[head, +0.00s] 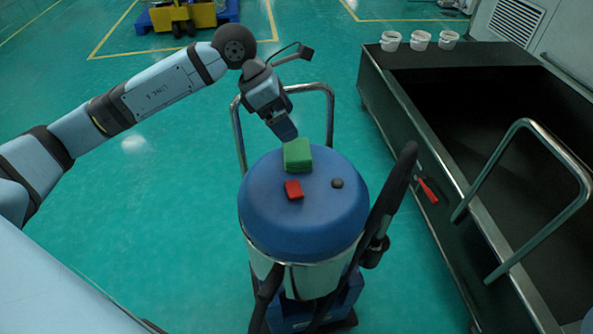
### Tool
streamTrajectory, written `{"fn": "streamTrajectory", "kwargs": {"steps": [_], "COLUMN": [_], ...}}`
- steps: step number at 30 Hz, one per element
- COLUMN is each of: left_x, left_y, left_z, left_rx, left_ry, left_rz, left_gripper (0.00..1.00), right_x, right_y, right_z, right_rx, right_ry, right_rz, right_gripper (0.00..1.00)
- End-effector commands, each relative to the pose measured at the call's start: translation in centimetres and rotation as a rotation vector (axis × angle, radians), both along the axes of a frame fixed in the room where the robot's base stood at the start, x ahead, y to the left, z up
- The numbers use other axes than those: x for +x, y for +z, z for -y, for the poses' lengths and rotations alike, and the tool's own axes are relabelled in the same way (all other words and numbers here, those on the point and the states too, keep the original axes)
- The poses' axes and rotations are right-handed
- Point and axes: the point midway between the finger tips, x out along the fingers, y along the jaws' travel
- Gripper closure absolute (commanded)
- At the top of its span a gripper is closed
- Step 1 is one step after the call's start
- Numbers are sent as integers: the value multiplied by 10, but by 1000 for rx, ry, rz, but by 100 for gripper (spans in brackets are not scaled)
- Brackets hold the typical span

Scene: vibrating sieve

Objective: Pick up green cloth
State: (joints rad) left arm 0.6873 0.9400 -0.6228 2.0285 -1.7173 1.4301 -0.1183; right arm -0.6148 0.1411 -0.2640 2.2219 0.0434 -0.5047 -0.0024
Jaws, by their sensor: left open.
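The green cloth (297,156) is a folded stack lying on top of the blue vacuum lid (265,218), near its far edge. My left gripper (284,130) is just above and slightly behind the cloth, pointing down at it. It is open, and the cloth still rests on the lid. Whether the fingers touch the cloth cannot be told from this angle. My right gripper is not in view.
A black sieve trough (420,130) with white cups (420,40) stands right. Floor at left is clear.

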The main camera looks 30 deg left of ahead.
Motion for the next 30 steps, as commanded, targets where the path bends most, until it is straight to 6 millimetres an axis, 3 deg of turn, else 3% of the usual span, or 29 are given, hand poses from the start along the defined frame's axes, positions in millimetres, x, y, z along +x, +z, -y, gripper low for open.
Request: {"fn": "streamTrajectory", "kwargs": {"steps": [3, 6, 18, 30], "left_x": [8, 11, 27, 33], "left_y": [0, -1, -65, -96], "left_z": [-29, -37, -16, -4], "left_rx": [137, 184, 187, 187], "left_ry": [24, 33, 35, 33], "left_rz": [45, 55, 55, 54], "left_gripper": [0, 0, 0, 0], "right_x": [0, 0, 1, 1], "right_y": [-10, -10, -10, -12], "right_z": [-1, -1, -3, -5], "right_rx": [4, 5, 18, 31], "right_ry": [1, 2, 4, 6], "right_rz": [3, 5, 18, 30], "right_gripper": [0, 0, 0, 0]}}
